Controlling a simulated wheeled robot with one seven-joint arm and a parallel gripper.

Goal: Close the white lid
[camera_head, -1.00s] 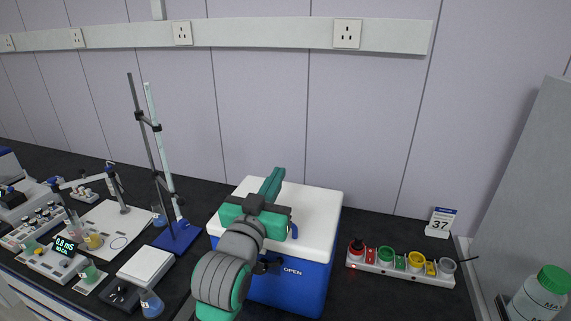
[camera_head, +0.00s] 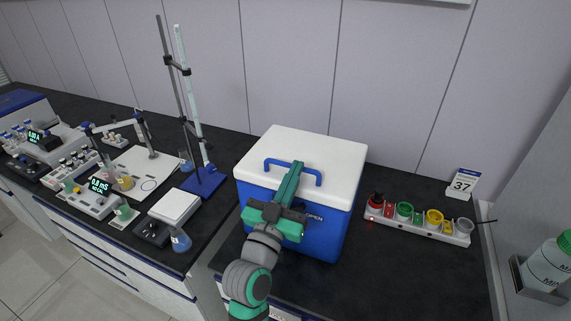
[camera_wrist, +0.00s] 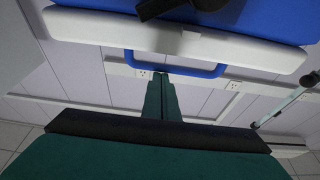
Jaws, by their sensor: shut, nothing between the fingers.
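The white lid (camera_head: 315,150) lies flat on top of a blue cooler box (camera_head: 322,235), with no clear gap showing at the front. A blue handle (camera_head: 268,164) loops along the lid's front. In the wrist view, the white lid (camera_wrist: 90,27) and blue handle (camera_wrist: 128,57) appear across the upper part, against the blue body. My gripper (camera_head: 298,166) is shut and empty, its green fingers pointing at the handle's middle from the front. In the wrist view its fingertips (camera_wrist: 160,80) overlap the handle; I cannot tell whether they touch it. My gripper hides part of the box front.
A stand with a tall tube and blue base (camera_head: 203,182) stands left of the box. A white scale (camera_head: 175,206) and flasks are nearer the front left. A strip of coloured caps (camera_head: 420,222) lies to the right. The black counter is clear at front right.

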